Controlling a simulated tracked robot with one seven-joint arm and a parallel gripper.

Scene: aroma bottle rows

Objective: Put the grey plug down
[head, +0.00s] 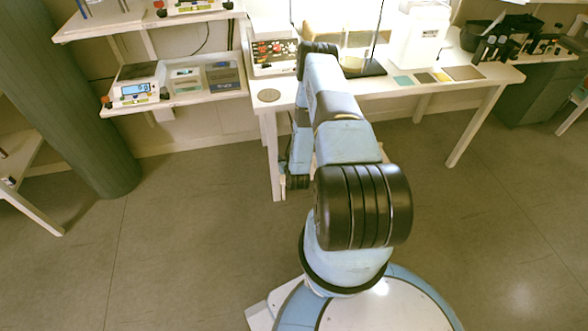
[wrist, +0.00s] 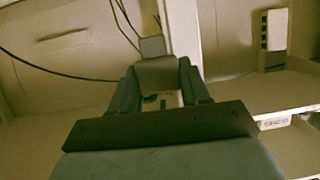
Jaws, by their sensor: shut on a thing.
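In the wrist view, a grey plug (wrist: 158,77) sits between the two fingers of my gripper (wrist: 158,65). The fingers are shut on its sides. A smaller grey block (wrist: 152,46) shows just beyond the fingertips, in line with the plug; I cannot tell whether it is part of the plug. A small pale patch shows below the plug, between the fingers. In the head view my arm reaches toward the workbench, and the plug cannot be made out there.
Black cables (wrist: 40,66) run along the wall in the wrist view. A pale power strip (wrist: 274,30) is at the upper right, above a shelf (wrist: 275,92). In the head view, a workbench (head: 395,87) holds several items. A scale (head: 136,86) stands on the left shelf. A round grey pad (head: 268,95) lies on the bench's left end.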

